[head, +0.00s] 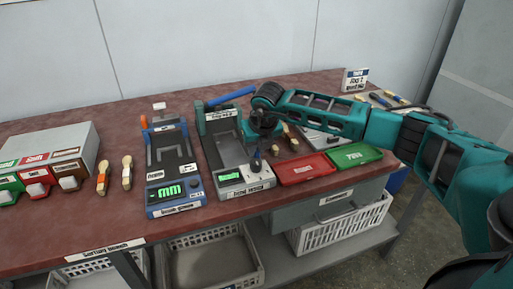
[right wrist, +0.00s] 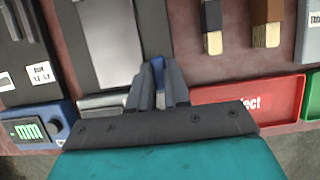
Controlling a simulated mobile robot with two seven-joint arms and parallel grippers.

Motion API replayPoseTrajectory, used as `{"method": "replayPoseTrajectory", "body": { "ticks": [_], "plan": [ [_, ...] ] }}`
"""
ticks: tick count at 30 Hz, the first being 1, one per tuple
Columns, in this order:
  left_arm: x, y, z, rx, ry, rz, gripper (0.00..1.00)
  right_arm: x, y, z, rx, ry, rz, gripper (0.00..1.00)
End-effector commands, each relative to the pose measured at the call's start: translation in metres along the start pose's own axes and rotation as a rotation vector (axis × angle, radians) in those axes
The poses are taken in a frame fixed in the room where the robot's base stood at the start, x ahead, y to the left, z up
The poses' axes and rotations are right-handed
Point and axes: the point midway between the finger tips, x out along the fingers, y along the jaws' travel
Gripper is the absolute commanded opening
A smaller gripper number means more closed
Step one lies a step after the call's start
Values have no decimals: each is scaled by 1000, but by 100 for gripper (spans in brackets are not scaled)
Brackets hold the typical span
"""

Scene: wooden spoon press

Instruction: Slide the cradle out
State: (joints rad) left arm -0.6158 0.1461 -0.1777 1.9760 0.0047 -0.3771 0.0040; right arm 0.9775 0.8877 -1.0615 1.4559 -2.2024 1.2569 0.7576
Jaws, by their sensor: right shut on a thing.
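The press station (head: 215,125), a dark grey frame with a light bed and a white front panel with a green display, stands mid-bench. Its bed (right wrist: 112,45) shows in the right wrist view; I cannot tell for sure which part is the cradle. My right gripper (head: 257,152) reaches down at the station's front right corner. In the right wrist view, my right gripper (right wrist: 157,85) is shut on a small blue part (right wrist: 157,63), beside the bed. How that part joins the cradle is hidden. My left gripper is not in view.
A blue gauge (head: 178,211) stands left of the press. A red tray (head: 307,169) and a green tray (head: 354,155) lie to its right. Wooden spoons (head: 127,172) lie at the left, near coloured bins (head: 37,187). Bench surface is clear at the front left.

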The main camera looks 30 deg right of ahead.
Motion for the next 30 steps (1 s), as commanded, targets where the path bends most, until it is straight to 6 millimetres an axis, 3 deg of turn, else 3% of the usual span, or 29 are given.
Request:
{"method": "replayPoseTrajectory", "body": {
  "ticks": [1,2,10,20,30],
  "plan": [
    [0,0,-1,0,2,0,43,1,0,-4,-1,15,-2,0],
    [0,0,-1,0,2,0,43,1,0,-4,-1,15,-2,18],
    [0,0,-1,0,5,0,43,1,0,-3,-1,11,-1,43],
    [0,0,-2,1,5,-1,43,-7,0,-2,-1,7,0,43],
    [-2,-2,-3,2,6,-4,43,-75,0,-1,-2,5,0,43]
  ]
}}
